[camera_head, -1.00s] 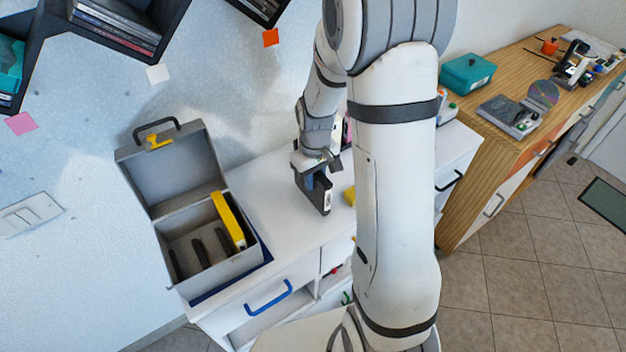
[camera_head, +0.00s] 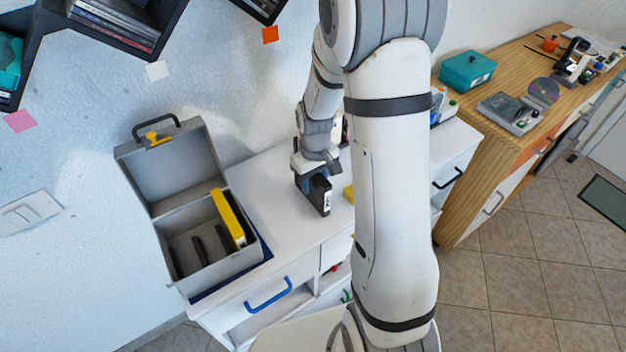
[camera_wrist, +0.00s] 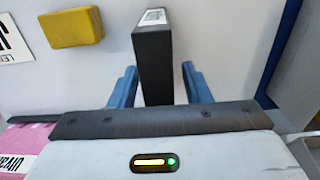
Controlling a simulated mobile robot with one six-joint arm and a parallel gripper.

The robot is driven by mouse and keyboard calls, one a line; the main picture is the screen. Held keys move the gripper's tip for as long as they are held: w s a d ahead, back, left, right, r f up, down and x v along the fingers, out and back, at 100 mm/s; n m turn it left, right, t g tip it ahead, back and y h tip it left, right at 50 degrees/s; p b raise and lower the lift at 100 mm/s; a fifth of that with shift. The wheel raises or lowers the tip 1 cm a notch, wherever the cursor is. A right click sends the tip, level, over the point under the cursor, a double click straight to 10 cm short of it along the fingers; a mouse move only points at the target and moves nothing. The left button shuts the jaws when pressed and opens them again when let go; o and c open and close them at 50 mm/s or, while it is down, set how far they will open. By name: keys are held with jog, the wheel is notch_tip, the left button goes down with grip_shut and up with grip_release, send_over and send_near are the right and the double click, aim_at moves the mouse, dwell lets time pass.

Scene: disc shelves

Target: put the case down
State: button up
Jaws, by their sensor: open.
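The black case (camera_head: 318,194) stands upright on the white cabinet top (camera_head: 270,185), with a white label on its narrow edge. In the wrist view the case (camera_wrist: 153,70) stands between the two blue fingers of my gripper (camera_wrist: 157,88). The fingers are open, with a gap on each side of the case. In the head view my gripper (camera_head: 316,168) is right above and around the case's upper part. My arm hides part of the cabinet to the right of it.
A grey open box (camera_head: 205,225) with a yellow case in it stands left on a blue mat (camera_head: 228,284). A yellow block (camera_wrist: 72,27) lies beside the case. A pink item (camera_wrist: 40,145) is near my gripper. A wooden counter (camera_head: 490,120) is at the right.

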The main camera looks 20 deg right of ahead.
notch_tip(320, 180, up, 12)
jog(key=shift+s+r+b, duration=0.1)
jog(key=shift+r+b, duration=0.05)
jog(key=shift+b, duration=0.25)
jog(key=s+a+r+m+t, duration=0.1)
jog(key=s+r, duration=0.3)
jog(key=s, duration=0.5)
jog(key=s+r+m+t, duration=0.2)
jog(key=s+r, duration=0.2)
jog(key=s, duration=0.4)
jog(key=shift+s+a+m, duration=0.3)
jog(key=shift+s+a, duration=0.05)
jog(key=shift+w, duration=0.1)
jog(key=shift+c, duration=0.4)
jog(key=shift+c, duration=0.3)
